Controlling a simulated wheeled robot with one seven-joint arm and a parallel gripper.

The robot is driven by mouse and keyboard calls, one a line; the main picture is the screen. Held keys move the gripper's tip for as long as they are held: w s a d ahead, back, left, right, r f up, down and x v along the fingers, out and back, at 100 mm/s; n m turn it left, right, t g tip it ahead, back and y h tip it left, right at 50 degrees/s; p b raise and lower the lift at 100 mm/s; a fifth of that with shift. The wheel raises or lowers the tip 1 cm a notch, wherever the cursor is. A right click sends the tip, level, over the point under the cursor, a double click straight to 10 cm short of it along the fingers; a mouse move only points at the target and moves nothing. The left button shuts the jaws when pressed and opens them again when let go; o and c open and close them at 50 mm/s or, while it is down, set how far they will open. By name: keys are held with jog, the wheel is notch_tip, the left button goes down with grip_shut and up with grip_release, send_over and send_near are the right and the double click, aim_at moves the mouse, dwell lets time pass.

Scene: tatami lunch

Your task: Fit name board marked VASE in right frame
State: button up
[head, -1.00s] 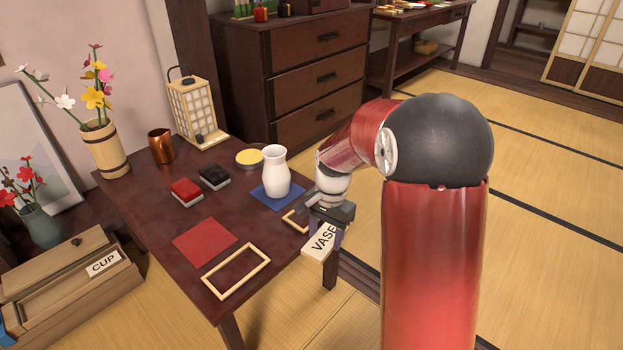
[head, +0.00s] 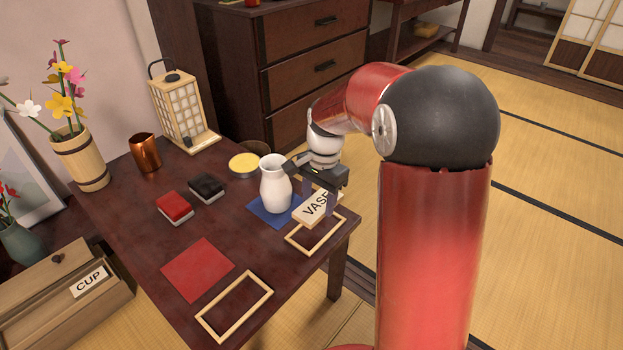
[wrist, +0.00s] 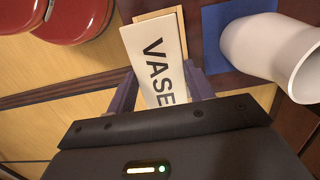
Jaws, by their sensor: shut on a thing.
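The VASE name board (head: 314,205) is a pale wooden plate with black letters. My gripper (head: 330,196) is shut on it, and the board is above the table at the far end of the right frame. In the wrist view the board (wrist: 156,55) sits between the two fingers (wrist: 160,88) and hides part of a wooden edge behind it. The right frame (head: 303,249) is a thin, light wood rectangle lying empty near the table's right edge. The left frame (head: 216,323) is a similar empty rectangle nearer the front. How high the board is above the table is unclear.
A white vase (head: 275,186) stands on a blue mat (head: 262,216) close left of my gripper. A red mat (head: 197,270), red and black pads (head: 175,206), a yellow dish (head: 243,163) and a lantern (head: 178,110) are on the table. A CUP-marked box (head: 60,300) is left.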

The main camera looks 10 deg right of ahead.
aim_at(315, 231)
jog(key=shift+w+f, duration=0.1)
jog(key=shift+w, duration=0.45)
jog(key=shift+s+f+b, duration=0.15)
jog(key=shift+f+b, duration=2.8)
jog(key=shift+f, duration=0.8)
jog(key=shift+a, duration=0.15)
jog(key=shift+f, duration=0.4)
jog(key=o, duration=1.1)
jog(key=shift+s, duration=0.1)
jog(key=shift+c, duration=0.2)
